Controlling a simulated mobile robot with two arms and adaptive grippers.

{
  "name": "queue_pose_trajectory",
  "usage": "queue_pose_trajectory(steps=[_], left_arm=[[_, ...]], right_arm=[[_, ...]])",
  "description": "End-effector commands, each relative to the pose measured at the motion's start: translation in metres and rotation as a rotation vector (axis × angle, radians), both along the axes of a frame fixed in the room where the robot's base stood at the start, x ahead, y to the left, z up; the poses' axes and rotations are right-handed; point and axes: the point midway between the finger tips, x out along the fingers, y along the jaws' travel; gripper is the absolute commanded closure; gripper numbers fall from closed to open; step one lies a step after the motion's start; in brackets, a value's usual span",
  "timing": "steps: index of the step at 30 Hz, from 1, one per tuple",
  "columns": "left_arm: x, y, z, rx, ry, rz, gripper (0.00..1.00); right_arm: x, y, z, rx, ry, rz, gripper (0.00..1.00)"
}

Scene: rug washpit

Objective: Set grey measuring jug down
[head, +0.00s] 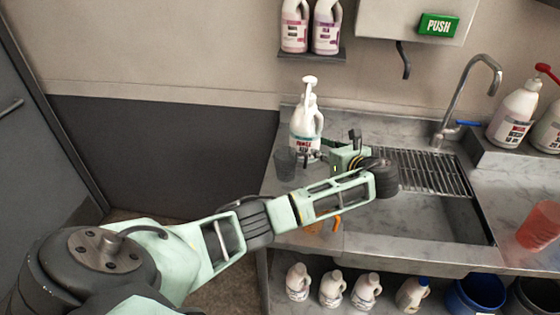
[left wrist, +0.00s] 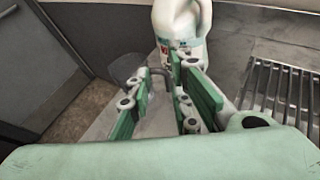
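The grey measuring jug (head: 285,164) is dark, see-through and upright at the left end of the steel counter (head: 290,195). It appears to stand on the counter, though its base is hard to make out. In the left wrist view the jug (left wrist: 123,68) shows beyond my fingertips, its handle toward me. My left gripper (head: 312,156) is at the jug's right side. In the left wrist view its fingers (left wrist: 160,84) are apart, with the handle in or just beyond the gap and no clear grip on it. My right gripper is out of view.
A large white pump bottle (head: 304,125) stands close behind the jug. To the right are a drain grate (head: 430,172), a sink basin (head: 420,218), a tap (head: 470,85) and a red jug (head: 540,225). An orange item (head: 330,224) is partly hidden below my arm.

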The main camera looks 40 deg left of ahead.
Motion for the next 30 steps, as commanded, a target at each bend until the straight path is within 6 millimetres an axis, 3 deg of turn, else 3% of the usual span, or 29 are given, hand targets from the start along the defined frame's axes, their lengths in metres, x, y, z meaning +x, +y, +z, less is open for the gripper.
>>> queue_pose_trajectory(steps=[1,11,15,24,30], left_arm=[[0.000,-0.001,-0.014,-0.001,0.000,-0.002,0.81],[0.000,-0.002,-0.057,-0.003,-0.001,-0.001,0.81],[0.000,-0.001,-0.072,-0.003,-0.001,0.000,0.81],[0.007,0.017,-0.079,-0.001,-0.001,0.002,0.81],[0.018,0.039,-0.085,-0.001,0.001,0.003,0.81]], right_arm=[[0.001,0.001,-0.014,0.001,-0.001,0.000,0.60],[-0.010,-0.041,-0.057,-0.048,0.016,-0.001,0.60],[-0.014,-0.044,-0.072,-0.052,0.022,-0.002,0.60],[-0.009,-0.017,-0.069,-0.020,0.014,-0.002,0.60],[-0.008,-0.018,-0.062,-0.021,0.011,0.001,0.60]])
